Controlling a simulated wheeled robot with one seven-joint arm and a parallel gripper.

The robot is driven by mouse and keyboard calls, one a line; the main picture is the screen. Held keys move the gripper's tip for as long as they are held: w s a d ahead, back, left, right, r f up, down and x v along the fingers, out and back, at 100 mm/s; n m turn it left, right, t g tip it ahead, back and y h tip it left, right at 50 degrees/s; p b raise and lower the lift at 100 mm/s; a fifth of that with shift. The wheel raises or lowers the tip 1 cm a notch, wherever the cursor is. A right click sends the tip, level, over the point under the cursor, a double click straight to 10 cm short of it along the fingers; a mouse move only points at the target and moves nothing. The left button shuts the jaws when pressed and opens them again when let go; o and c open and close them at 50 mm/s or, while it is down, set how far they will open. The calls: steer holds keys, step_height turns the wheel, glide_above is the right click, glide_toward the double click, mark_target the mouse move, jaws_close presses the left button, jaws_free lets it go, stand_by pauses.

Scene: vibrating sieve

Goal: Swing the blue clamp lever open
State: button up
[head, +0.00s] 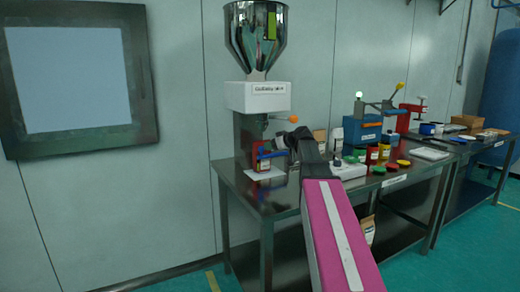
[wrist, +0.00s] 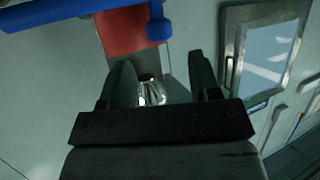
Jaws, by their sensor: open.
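The blue clamp lever (wrist: 60,12) crosses the top left of the wrist view as a bar ending in a round blue knob. It passes in front of a red block (wrist: 124,32). In the head view the blue lever (head: 271,155) shows small on the red block (head: 258,164), low under the white hopper unit. My gripper (wrist: 162,72) is open, its two dark fingers apart. The lever lies beyond the fingertips in the wrist view, not between them. In the head view my dark gripper (head: 288,142) is just right of the lever; its fingertips are hard to make out.
A white unit (head: 258,97) with a shiny steel hopper (head: 256,35) stands above the lever. An orange knob (head: 294,119) sticks out close above my gripper. The steel bench (head: 232,181) holds jars, lids and a blue press (head: 362,133) to the right.

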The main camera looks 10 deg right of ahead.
mark_target(262, 148)
steer(key=x, duration=0.7)
steer(key=shift+w+a+f, duration=0.1)
steer(key=shift+w, duration=0.05)
jaws_close()
